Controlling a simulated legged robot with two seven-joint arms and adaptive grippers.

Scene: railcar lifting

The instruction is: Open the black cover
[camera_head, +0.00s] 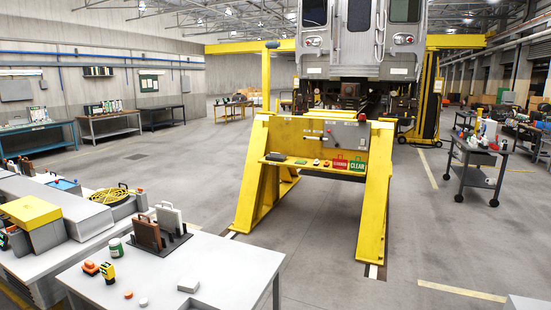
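A yellow stand (262,178) with sloping legs stands on the floor in the middle. It carries a grey panel (342,137) with a small dark round part and a red part (362,117) near its upper right. A ledge under the panel holds a small black item (275,157), several other small items, a red tag (340,162) and a green "CLEAR" tag (357,167). I cannot tell at this size which dark part is the black cover, or whether it is open or shut. Neither of my grippers is in view.
A grey table (225,262) with small items fills the near left, beside a bench with a yellow-topped box (30,210). A dark cart (478,160) stands at right. A railcar (360,40) rises behind the stand. Floor around the stand is largely clear.

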